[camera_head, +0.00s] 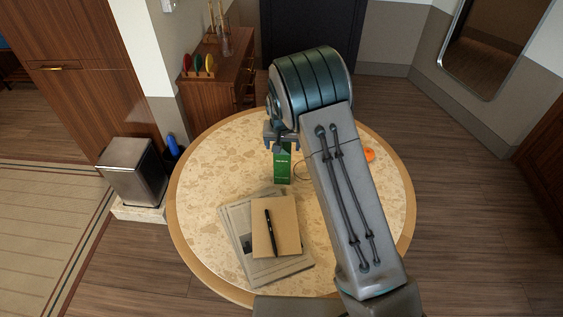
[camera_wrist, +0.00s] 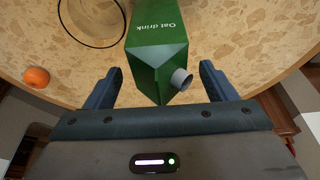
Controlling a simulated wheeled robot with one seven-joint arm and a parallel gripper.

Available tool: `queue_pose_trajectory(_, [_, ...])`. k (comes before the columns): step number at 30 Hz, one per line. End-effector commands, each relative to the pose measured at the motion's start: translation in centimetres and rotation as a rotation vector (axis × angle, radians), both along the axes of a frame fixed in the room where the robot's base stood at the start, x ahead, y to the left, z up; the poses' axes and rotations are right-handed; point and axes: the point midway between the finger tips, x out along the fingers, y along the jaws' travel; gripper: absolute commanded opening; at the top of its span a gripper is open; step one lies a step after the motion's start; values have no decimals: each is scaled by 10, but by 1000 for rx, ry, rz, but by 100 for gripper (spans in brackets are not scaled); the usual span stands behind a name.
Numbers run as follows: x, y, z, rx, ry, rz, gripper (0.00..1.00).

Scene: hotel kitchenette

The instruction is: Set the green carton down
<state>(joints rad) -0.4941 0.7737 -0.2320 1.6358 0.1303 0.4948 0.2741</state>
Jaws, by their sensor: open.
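The green carton (camera_head: 282,165), labelled as an oat drink, stands on the round table (camera_head: 197,196) in the head view. In the wrist view the green carton (camera_wrist: 158,50) shows its gabled top and grey cap between my fingers. My gripper (camera_wrist: 160,82) is open, with a finger on each side of the carton's top and a visible gap on both sides. In the head view my gripper (camera_head: 281,138) is at the carton's upper end, partly hidden by my arm. The carton's base is partly hard to make out.
Newspapers (camera_head: 236,222) lie under a tan notebook (camera_head: 287,222) with a black pen (camera_head: 271,232) at the table's front. The table's left side is bare.

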Motion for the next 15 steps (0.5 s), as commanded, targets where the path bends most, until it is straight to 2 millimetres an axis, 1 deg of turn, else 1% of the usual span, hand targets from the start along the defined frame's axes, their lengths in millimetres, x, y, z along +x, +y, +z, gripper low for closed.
queue_pose_trajectory(2, [0,0,0,0,0,0,78])
queue_pose_trajectory(3, [0,0,0,0,0,0,73])
queue_pose_trajectory(5, [0,0,0,0,0,0,56])
queue_pose_trajectory(6, [0,0,0,0,0,0,45])
queue_pose_trajectory(8, [0,0,0,0,0,0,28])
queue_pose_trajectory(9, [0,0,0,0,0,0,17])
queue_pose_trajectory(11, [0,0,0,0,0,0,0])
queue_pose_trajectory(15, [0,0,1,0,-1,0,0])
